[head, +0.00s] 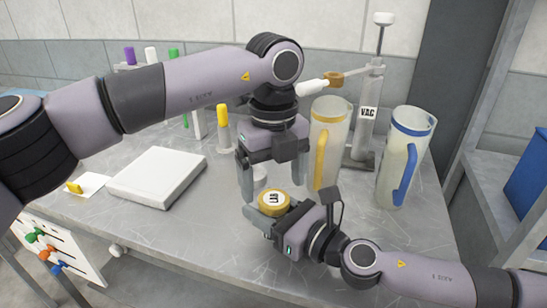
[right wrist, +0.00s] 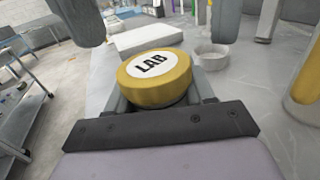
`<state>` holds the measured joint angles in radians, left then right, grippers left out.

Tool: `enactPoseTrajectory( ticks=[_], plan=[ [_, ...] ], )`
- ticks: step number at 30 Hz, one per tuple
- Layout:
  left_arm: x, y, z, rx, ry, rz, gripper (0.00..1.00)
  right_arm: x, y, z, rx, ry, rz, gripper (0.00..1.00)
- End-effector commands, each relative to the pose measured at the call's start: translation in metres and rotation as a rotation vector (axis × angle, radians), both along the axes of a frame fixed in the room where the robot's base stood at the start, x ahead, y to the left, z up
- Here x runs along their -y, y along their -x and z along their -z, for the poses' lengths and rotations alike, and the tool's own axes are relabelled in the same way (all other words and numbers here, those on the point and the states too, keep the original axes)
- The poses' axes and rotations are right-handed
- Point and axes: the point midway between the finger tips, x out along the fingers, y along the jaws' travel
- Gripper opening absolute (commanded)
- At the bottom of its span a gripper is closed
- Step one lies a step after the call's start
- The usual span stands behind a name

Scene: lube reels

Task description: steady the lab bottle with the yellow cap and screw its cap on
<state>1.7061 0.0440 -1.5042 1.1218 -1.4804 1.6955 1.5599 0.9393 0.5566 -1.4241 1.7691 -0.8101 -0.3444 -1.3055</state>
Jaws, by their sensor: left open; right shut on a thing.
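The yellow cap (head: 274,199) with a white round LAB label lies face up near the middle of the bench. It fills the middle of the right wrist view (right wrist: 155,80). The lab bottle under it is mostly hidden by the cap and gripper. My right gripper (head: 264,216) is shut on the bottle just below the cap, from the front right. My left gripper (head: 272,180) points down, open, with a finger on either side above the cap and apart from it. Its fingers also show at the top of the right wrist view (right wrist: 160,22). I cannot tell how the cap sits on the bottle's neck.
A yellow-handled jug (head: 327,145) and a blue-handled jug (head: 402,160) stand right of the grippers. A VAC pump (head: 366,112) stands behind them. A small white dish (right wrist: 211,55) is behind the cap. A white slab (head: 158,177) and a yellow-topped tube (head: 223,130) stand left.

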Motion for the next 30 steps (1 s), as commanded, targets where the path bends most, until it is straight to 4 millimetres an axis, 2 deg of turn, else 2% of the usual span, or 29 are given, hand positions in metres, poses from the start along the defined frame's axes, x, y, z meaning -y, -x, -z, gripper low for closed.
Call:
enactPoseTrajectory(
  ticks=[3,7,17,18,20,21,23,30],
  plan=[
    [0.0,0.0,0.016,-0.002,0.0,0.0,0.89,0.0,0.0,0.0,0.0,0.0,0.0,0.0],
    [0.0,0.0,0.026,0.0,-0.001,0.0,0.89,0.0,0.0,0.0,0.0,0.0,0.0,0.0],
    [0.0,0.0,0.03,0.0,0.0,0.0,0.89,0.0,0.0,0.0,0.0,0.0,0.0,0.0],
    [0.0,0.0,0.029,0.0,0.0,0.0,0.82,0.0,0.0,0.0,0.0,0.0,0.0,0.0],
    [0.0,0.0,0.029,0.0,0.0,0.0,0.63,0.0,0.0,0.0,0.0,0.0,0.0,0.0],
    [0.0,0.0,0.029,0.0,0.0,0.0,0.5,0.0,0.0,0.0,0.0,0.0,0.0,0.0],
    [0.0,0.0,0.029,0.0,0.0,0.0,0.32,0.0,0.0,0.0,0.0,0.0,0.001,0.0],
    [-0.001,0.0,0.029,-0.001,-0.001,0.043,0.31,0.001,-0.001,0.0,0.0,0.0,0.003,0.0]
  ],
)
